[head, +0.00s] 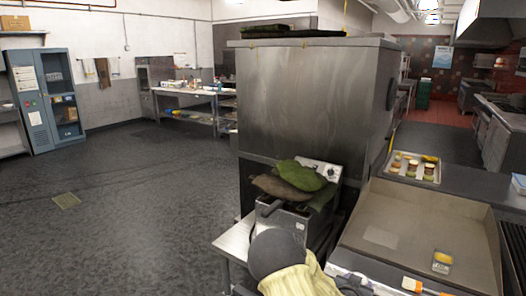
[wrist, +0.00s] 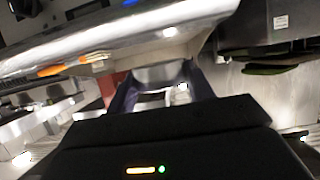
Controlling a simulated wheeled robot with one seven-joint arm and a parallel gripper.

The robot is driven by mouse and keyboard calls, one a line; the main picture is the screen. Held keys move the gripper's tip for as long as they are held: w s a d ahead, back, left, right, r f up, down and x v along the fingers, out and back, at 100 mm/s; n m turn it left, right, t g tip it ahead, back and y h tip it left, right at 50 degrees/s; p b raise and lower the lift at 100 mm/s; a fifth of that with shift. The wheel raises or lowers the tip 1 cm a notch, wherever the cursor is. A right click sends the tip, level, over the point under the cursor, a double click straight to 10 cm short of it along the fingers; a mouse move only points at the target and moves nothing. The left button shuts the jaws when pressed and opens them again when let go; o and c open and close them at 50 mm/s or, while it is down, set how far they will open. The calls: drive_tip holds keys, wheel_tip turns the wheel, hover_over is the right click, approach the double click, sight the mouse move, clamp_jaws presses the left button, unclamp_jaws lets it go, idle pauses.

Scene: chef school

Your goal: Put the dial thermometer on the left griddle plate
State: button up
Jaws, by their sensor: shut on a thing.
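In the wrist view my gripper (wrist: 160,88) is shut on a pale grey, shiny piece (wrist: 160,74), most likely the dial thermometer; no dial face shows. In the head view neither the jaws nor the held piece can be made out, as my arm fills the bottom centre. The left griddle plate (head: 390,205) is the wide, smooth, brownish-grey plate with raised walls at the right. A ribbed dark plate (head: 515,240) lies to its right. In the wrist view the held piece appears in front of a pale metal unit, and contact cannot be told.
A small yellow and grey item (head: 441,261) lies on the griddle plate. An orange-handled tool (head: 411,285) is at its front edge. A fryer (head: 290,222) with green and brown cloths (head: 300,176) stands left of the griddle. Open floor lies left.

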drive_tip(key=s+a+f+n+t+y, duration=0.1)
drive_tip(key=s+a+f+n+y, duration=0.2)
drive_tip(key=a, duration=0.4)
drive_tip(key=s+a+f+n+t+y+p, duration=0.1)
drive_tip(key=s+a+f+n+y, duration=0.3)
drive_tip(key=a+f, duration=0.3)
drive_tip(key=shift+s+y, duration=0.35)
drive_tip(key=shift+y, duration=0.05)
drive_tip(key=shift+a, duration=0.1)
drive_tip(key=s+f, duration=0.6)
drive_tip(key=f, duration=0.5)
drive_tip(key=shift+w, duration=0.15)
